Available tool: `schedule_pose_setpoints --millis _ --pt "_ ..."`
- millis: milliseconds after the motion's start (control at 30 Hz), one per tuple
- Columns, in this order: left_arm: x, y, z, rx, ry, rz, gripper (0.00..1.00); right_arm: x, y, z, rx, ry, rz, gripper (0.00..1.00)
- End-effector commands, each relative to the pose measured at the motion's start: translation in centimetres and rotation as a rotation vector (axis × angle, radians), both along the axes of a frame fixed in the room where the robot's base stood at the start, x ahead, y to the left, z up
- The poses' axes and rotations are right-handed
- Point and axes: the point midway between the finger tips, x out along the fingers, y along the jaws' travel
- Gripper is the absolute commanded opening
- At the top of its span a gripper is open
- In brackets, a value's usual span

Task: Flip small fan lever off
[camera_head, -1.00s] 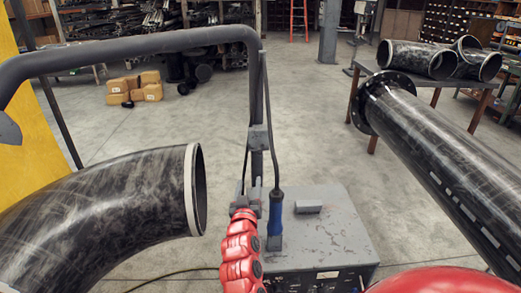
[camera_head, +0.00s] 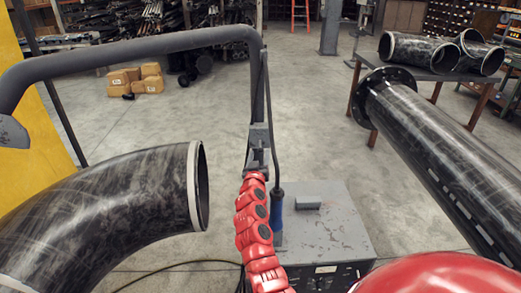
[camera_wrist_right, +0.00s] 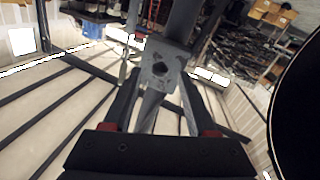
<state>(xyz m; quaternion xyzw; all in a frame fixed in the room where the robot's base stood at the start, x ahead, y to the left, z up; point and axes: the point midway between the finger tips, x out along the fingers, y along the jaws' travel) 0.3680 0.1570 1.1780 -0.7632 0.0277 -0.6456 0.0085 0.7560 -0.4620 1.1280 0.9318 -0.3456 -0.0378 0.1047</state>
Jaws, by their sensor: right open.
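I cannot make out a small fan lever in either view. My right gripper (camera_head: 258,152) is at the end of the red arm, in front of the upright of the grey pipe frame (camera_head: 258,100) in the head view. In the right wrist view my right gripper (camera_wrist_right: 158,78) has its two dark fingers spread. A grey metal piece with a dark hole (camera_wrist_right: 172,58) shows between and beyond them. I cannot tell whether the fingers touch it. My left gripper is in neither view.
A black elbow pipe (camera_head: 110,205) is at left. A long flanged pipe (camera_head: 440,155) is at right.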

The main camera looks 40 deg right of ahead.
Motion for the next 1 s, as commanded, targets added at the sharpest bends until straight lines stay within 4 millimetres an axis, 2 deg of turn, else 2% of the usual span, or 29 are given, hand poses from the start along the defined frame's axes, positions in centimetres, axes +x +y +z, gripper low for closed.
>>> schedule_pose_setpoints --millis 100,300,667,767,1000 --pt "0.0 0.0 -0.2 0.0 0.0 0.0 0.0 1.3 -1.1 0.0 -0.002 0.001 -0.001 0.58" --pt "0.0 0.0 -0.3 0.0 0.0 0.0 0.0 2.4 -2.2 -0.1 0.0 0.001 -0.001 0.58" --pt "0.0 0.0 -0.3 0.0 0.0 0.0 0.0 2.7 -2.4 -0.1 0.001 0.001 0.0 0.58" --pt "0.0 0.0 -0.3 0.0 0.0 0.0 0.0 2.7 -2.4 -0.1 0.001 0.001 0.0 0.43" --pt "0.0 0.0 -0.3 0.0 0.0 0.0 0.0 2.7 -2.4 -0.1 0.001 0.001 0.0 0.0"
